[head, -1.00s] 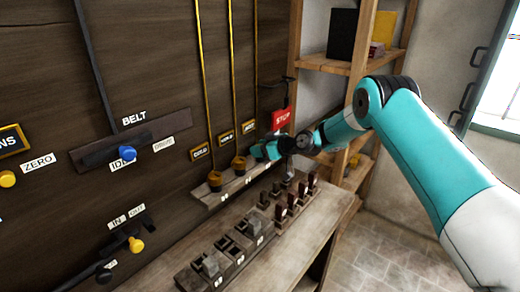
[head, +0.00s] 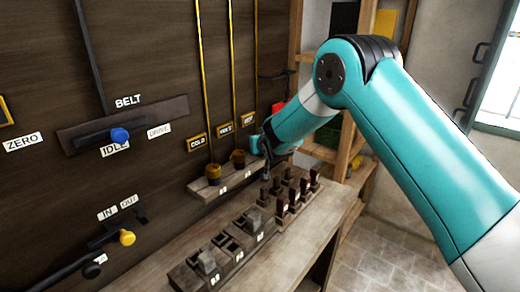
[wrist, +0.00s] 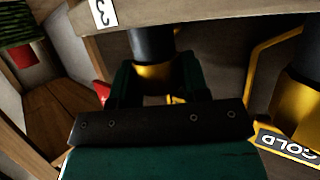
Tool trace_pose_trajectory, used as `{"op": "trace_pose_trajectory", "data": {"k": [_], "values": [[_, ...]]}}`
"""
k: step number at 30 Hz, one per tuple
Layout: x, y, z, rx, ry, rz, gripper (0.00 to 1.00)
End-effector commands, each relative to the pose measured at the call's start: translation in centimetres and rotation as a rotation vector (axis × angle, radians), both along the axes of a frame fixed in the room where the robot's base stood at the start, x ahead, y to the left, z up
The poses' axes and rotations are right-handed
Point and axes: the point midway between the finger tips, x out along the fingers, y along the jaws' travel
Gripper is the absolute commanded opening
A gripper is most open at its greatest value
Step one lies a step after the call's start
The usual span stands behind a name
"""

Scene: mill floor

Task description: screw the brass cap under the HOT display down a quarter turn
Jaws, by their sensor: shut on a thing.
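My gripper (wrist: 157,85) is shut on a brass cap (wrist: 153,76) in the wrist view, one finger on each side. The cap sits on a dark cylinder beside a shelf edge labelled 3. In the head view my gripper (head: 258,146) is at the right end of the small wall shelf, below the HOT display (head: 248,118); it hides the held cap there. The middle cap (head: 238,156) and the cap under the COLD display (head: 213,171) stand to its left. The wrist view shows a neighbouring brass cap (wrist: 294,103) at the right, clear of the fingers.
The small wall shelf (head: 205,191) runs under the caps. Below it, the bench (head: 205,238) carries dark blocks and several upright handles close under my wrist. The BELT lever with a blue knob (head: 119,135) is on the wall at left. A wooden rack stands behind my arm.

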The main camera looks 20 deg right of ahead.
Motion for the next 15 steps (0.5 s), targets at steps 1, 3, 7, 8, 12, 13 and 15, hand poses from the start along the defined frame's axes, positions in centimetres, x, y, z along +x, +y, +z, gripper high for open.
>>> {"op": "trace_pose_trajectory", "data": {"k": [1, 3, 7, 8, 12, 13, 15], "values": [[-0.05, 0.36, -0.51, 0.001, 0.000, -0.021, 0.18], [-0.03, 0.30, -0.43, 0.002, 0.000, -0.059, 0.18], [-0.02, 0.20, -0.37, 0.002, 0.002, -0.113, 0.18], [-0.03, 0.20, -0.35, 0.001, 0.002, -0.123, 0.18], [-0.01, 0.16, -0.23, 0.003, 0.003, -0.154, 0.18], [-0.01, 0.13, -0.20, 0.002, 0.003, -0.158, 0.18], [-0.01, 0.08, -0.15, 0.002, 0.003, -0.164, 0.18]]}}
